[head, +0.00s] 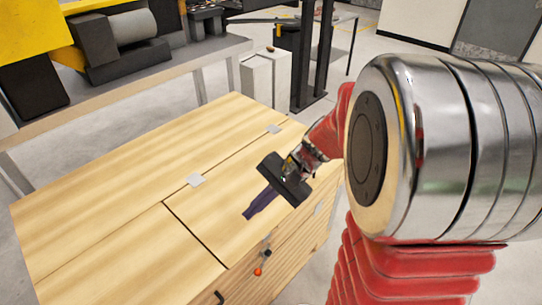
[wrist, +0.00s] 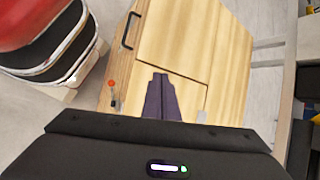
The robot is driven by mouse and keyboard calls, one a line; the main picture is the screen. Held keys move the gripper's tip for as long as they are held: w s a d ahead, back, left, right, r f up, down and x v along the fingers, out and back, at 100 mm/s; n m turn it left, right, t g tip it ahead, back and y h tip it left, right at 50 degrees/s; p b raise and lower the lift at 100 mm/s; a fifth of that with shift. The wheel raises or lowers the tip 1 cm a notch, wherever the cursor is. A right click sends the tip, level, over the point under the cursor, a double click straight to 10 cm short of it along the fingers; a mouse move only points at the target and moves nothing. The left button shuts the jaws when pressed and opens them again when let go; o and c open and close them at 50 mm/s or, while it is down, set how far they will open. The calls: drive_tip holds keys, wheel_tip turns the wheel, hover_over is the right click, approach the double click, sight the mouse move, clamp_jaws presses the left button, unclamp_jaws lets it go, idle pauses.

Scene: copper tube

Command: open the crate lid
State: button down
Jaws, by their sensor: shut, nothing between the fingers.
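The wooden crate (head: 110,180) fills the lower left of the head view. Its lid (head: 215,222) is the panel at the right front of the top, lying flat and closed. Two pale hinge plates (head: 196,180) sit on its back seam. An orange-red knob (head: 258,271) and a black fitting are on the front face below the lid edge. My gripper (head: 250,212) is shut and empty, over the lid; I cannot tell whether it touches. In the wrist view the dark fingers (wrist: 161,98) point across the lid (wrist: 190,90), with the red knob (wrist: 111,84) to their left.
A black handle (head: 218,298) is on the crate's front face, left of the knob. A grey bench (head: 130,90) with machinery runs behind the crate. White boxes (head: 265,75) and dark posts stand beyond it. Bare floor lies to the right.

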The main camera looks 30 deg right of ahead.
drive_tip(key=w+d+f+m+t+y, duration=0.2)
drive_tip(key=w+d+f+m+t, duration=0.1)
drive_tip(key=d+f+m, duration=0.3)
drive_tip(key=w+d+f+m+t+y, duration=0.1)
drive_tip(key=w+d+f+m+t, duration=0.3)
drive_tip(key=d, duration=0.4)
drive_tip(key=s+d+f+m+t+h, duration=0.1)
drive_tip(key=d+f+m+t+h, duration=0.1)
drive_tip(key=d+f+m, duration=0.3)
drive_tip(key=s+d+f+m+t+h, duration=0.1)
drive_tip(key=d+f+m+t+h, duration=0.2)
drive_tip(key=d, duration=0.7)
wheel_tip(320, 180, down, 2)
drive_tip(key=shift+s+d+m+t, duration=0.15)
drive_tip(key=shift+m+t, duration=0.55)
drive_tip(key=shift+m, duration=0.5)
drive_tip(key=x, duration=1)
drive_tip(key=shift+f, duration=0.1)
drive_tip(key=shift+r, duration=0.25)
